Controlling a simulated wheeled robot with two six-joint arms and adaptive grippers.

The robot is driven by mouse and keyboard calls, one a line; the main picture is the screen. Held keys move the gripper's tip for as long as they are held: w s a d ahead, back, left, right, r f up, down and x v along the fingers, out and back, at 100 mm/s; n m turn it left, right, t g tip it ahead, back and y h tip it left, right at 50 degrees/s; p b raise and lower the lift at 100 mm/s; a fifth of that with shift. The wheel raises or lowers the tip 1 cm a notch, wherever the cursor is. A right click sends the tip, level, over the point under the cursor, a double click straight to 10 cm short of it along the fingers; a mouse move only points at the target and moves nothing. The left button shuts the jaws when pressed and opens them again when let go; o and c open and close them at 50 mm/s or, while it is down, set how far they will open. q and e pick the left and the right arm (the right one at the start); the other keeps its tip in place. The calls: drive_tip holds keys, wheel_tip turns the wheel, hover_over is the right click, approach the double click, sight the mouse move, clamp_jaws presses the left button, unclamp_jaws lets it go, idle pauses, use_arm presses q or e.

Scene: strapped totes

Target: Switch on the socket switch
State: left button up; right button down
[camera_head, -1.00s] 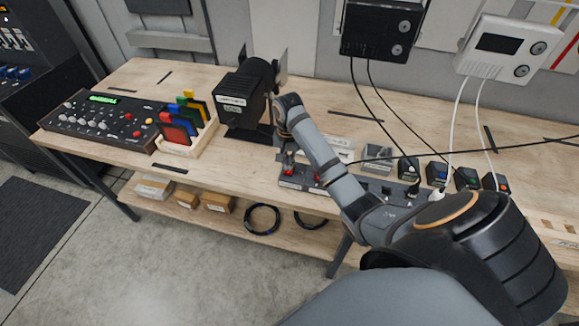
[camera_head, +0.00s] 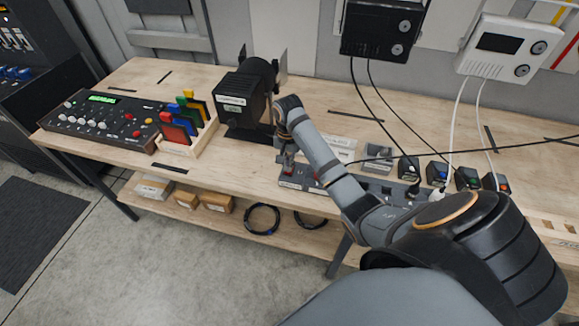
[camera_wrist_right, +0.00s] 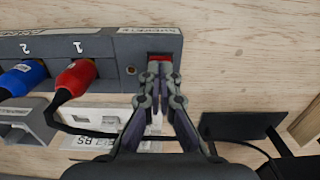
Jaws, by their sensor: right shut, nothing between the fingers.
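The grey socket strip (camera_head: 290,184) lies near the front edge of the bench. It also shows in the right wrist view (camera_wrist_right: 110,47), with a red plug (camera_wrist_right: 76,78) in socket 1 and a blue plug (camera_wrist_right: 25,76) in socket 2. The red switch (camera_wrist_right: 160,57) is at the strip's end, partly hidden by the fingertips. My right gripper (camera_wrist_right: 159,70) is shut and empty, with its tips at the switch; I cannot tell whether they touch it. The right gripper also shows in the head view (camera_head: 287,163). My left gripper is out of view.
A black lamp (camera_head: 240,95) stands behind the strip's left end. A control panel (camera_head: 105,120) and a rack of coloured cards (camera_head: 180,130) are at the left. Several black adapters (camera_head: 437,173) with hanging cables stand at the right.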

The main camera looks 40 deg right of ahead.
drive_tip(key=shift+f, duration=0.6)
idle(0.3)
wheel_tip(320, 180, up, 7)
drive_tip(key=p, duration=0.8)
drive_tip(key=shift+p, duration=0.4)
